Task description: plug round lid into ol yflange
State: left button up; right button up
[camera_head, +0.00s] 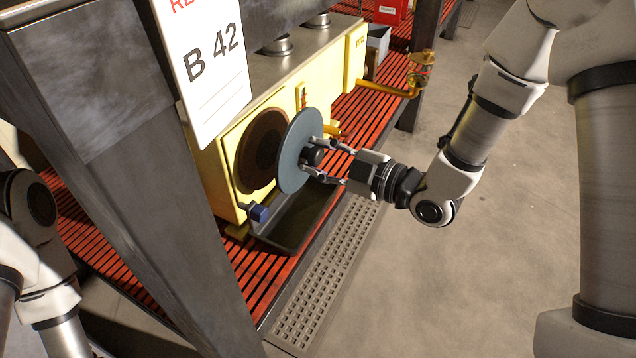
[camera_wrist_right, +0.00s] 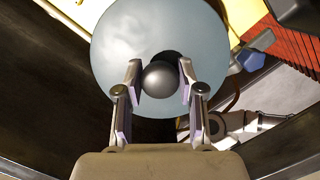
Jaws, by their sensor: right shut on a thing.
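The round lid (camera_head: 291,150) is a blue-grey disc with a dark knob at its centre. My right gripper (camera_head: 318,158) is shut on that knob and holds the lid upright. The lid also shows in the right wrist view (camera_wrist_right: 150,40), with my right gripper (camera_wrist_right: 160,82) on either side of the round knob. The yellow motor housing has a dark round flange (camera_head: 258,150) on its front face. The lid stands in front of the flange, shifted to the right and partly covering it. I cannot tell whether they touch. My left arm is at the left edge; its gripper is out of view.
The yellow housing (camera_head: 228,200) stands on a red slatted shelf (camera_head: 372,118). A dark tray (camera_head: 290,225) lies below the lid, and a blue knob (camera_head: 260,213) sticks out at the lower left. A tag reading B 42 (camera_head: 207,75) and a grey post (camera_head: 150,190) stand at the left. The floor at right is clear.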

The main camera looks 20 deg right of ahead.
aim_at(305, 162)
pick_arm(q)
notch_tip(305, 162, down, 2)
jog(key=shift+w+f+b, duration=0.1)
jog(key=shift+f+b, duration=0.15)
jog(key=shift+b, duration=0.4)
pick_arm(e)
notch_tip(305, 162, down, 2)
jog(key=shift+f, duration=0.25)
jog(key=shift+a+r+x, duration=0.1)
jog(key=shift+r+x, duration=0.05)
jog(key=shift+x, duration=1.3)
jog(key=shift+a+r+x, duration=0.15)
jog(key=shift+x, duration=1.25)
pick_arm(q)
jog(key=shift+r, duration=0.25)
pick_arm(e)
jog(key=shift+s, duration=0.1)
pick_arm(q)
jog(key=shift+r+p, duration=0.1)
jog(key=shift+p, duration=0.25)
pick_arm(e)
jog(key=shift+w+a, duration=0.3)
jog(key=shift+w, duration=0.05)
jog(key=o, duration=1.1)
jog(key=shift+o, duration=0.2)
